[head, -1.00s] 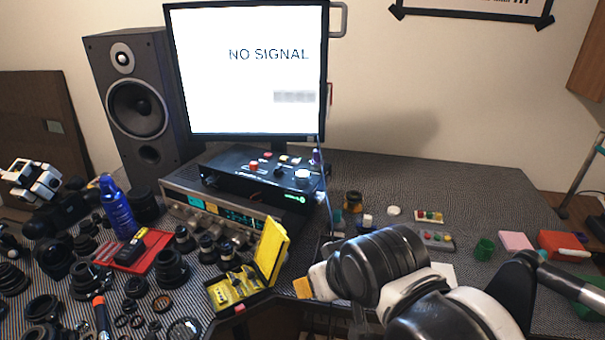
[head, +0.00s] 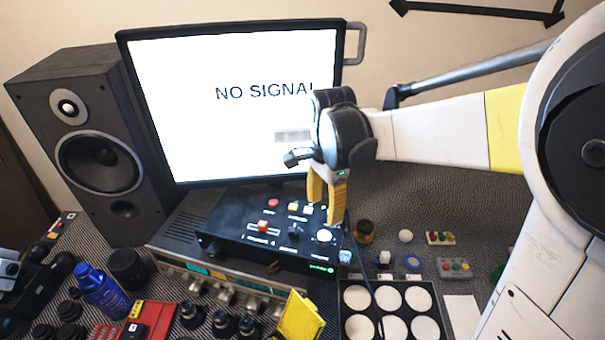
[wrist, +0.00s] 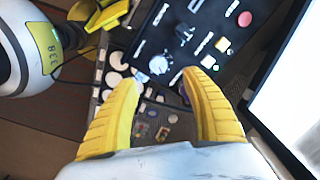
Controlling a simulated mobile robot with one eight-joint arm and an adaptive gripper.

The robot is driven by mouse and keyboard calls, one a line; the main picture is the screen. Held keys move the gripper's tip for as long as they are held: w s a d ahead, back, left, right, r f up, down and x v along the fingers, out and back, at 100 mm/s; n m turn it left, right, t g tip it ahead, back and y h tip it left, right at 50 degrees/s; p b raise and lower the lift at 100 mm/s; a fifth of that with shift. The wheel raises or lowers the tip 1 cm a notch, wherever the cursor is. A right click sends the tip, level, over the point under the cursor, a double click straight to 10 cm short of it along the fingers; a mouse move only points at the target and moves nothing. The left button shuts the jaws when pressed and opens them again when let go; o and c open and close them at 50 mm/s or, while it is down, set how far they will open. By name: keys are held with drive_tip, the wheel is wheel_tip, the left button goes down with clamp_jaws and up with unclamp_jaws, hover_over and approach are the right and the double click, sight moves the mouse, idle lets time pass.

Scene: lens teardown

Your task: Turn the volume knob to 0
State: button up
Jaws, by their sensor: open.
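A black control box (head: 225,218) sits on the grey receiver below the monitor. It carries a white round knob (head: 323,236) near its right end and a black knob (head: 293,231) to the left of that. The labels are too small to read, so I cannot tell which is the volume knob. My gripper (head: 326,208) points down with yellow fingers apart, just above the white knob. In the wrist view the open fingers (wrist: 160,79) flank the near side of the white knob (wrist: 158,64), with the black knob (wrist: 184,33) beyond. I see no contact.
The monitor (head: 235,95) stands close behind the box, and the speaker (head: 95,150) is to its left. A tray of white discs (head: 345,326) lies in front right. A red button (head: 273,203) and small switches share the box top. Lenses and a blue bottle (head: 103,290) crowd the left.

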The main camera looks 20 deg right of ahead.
sight(323, 236)
drive_tip(key=f+b, duration=0.1)
drive_tip(key=f, duration=0.4)
drive_tip(key=f+b, duration=0.2)
drive_tip(key=f, duration=0.3)
drive_tip(key=shift+s+f+b, duration=0.2)
drive_tip(key=shift+f+b, duration=0.1)
drive_tip(key=shift+f, duration=0.05)
drive_tip(key=c, duration=1.2)
